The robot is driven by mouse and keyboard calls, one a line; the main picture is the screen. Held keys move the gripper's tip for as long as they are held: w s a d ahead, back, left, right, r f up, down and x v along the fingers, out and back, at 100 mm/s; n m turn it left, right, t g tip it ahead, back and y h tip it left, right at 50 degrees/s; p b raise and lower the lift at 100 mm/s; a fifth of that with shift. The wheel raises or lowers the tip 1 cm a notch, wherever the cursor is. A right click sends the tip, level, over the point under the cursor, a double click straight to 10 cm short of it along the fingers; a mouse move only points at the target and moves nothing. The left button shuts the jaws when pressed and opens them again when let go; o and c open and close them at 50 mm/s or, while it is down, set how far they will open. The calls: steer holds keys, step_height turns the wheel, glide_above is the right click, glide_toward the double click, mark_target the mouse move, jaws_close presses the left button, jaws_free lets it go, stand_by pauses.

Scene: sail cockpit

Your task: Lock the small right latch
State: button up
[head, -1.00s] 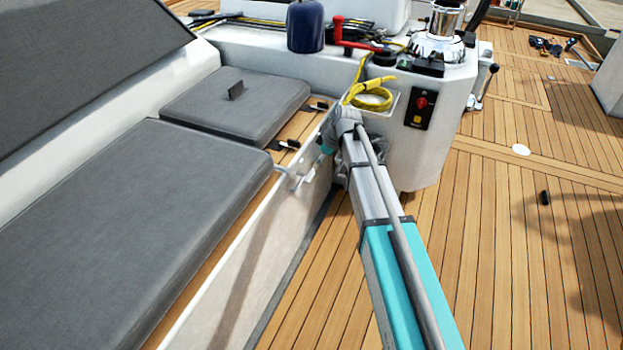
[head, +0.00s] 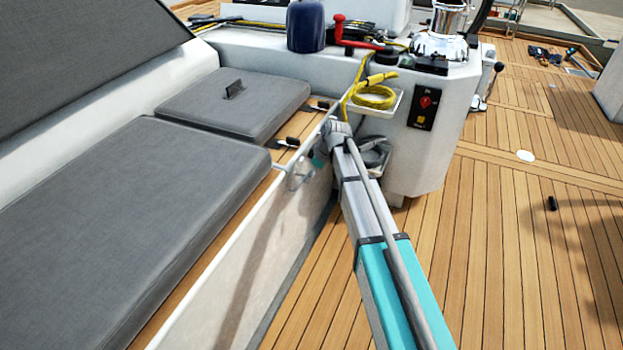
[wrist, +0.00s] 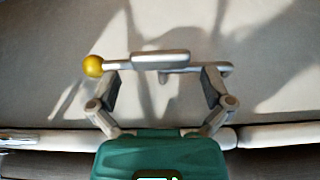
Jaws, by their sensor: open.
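In the wrist view, a small metal latch-like bar (wrist: 160,60) with a yellow ball end lies across in front of the pale wall. My gripper (wrist: 160,76) is open, with one finger on each side below the bar. I cannot tell whether the fingers touch it. In the head view, my gripper (head: 304,173) is at the bench's side wall, partly hidden by my arm. Two black-handled latches show on the wooden bench edge: a nearer one (head: 285,143) and a farther one (head: 319,106). I cannot tell which fitting is the small right latch.
Grey cushions (head: 150,215) cover the bench beside the wall. A white console (head: 450,110) with a yellow rope coil (head: 375,97) stands beyond my arm.

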steer(key=shift+a+f, duration=0.15)
steer(key=shift+f, duration=0.25)
steer(key=c, duration=1.1)
